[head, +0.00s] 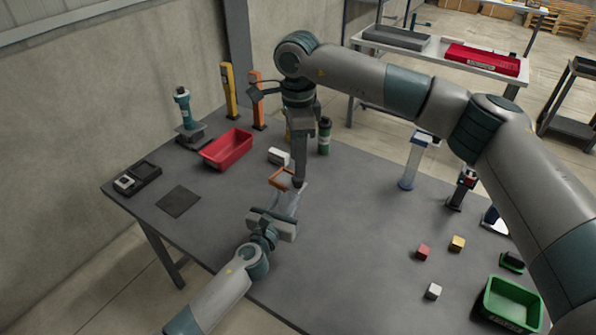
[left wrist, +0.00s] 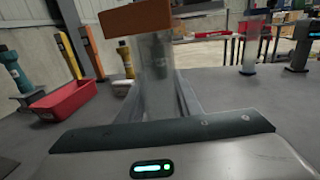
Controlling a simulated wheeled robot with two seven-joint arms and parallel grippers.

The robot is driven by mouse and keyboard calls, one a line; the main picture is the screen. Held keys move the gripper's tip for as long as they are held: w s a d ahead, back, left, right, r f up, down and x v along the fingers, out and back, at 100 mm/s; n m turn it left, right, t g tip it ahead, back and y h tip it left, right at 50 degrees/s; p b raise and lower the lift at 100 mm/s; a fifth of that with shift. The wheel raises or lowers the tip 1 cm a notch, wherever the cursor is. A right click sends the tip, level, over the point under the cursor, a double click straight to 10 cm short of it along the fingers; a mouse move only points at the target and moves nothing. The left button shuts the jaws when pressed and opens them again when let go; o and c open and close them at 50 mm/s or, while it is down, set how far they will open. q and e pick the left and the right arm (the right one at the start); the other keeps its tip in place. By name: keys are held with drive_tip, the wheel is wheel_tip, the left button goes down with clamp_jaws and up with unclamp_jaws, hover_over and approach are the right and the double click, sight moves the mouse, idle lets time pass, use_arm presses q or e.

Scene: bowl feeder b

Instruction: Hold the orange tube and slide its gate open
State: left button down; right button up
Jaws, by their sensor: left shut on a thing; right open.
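The orange tube has a clear body (left wrist: 158,75) and an orange top (left wrist: 138,18), both in the left wrist view. In the head view its orange top (head: 280,179) shows mid-table. My left gripper (head: 288,200) is shut on the clear body, with the orange top beyond its fingers. My right gripper (head: 300,184) points down just right of the orange top. It is open, but its fingers overlap in this view. I cannot tell whether it touches the tube. The gate is not clearly visible.
A red bin (head: 227,149), a white block (head: 279,157) and a green bottle (head: 324,136) stand behind. A clear blue-based tube (head: 413,160) stands to the right. Small cubes and a green bin (head: 510,304) lie front right. The table (head: 350,240) is clear in the middle.

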sight(290, 178)
drive_tip(key=shift+f, duration=2.4)
drive_tip(key=shift+c, duration=0.7)
clamp_jaws()
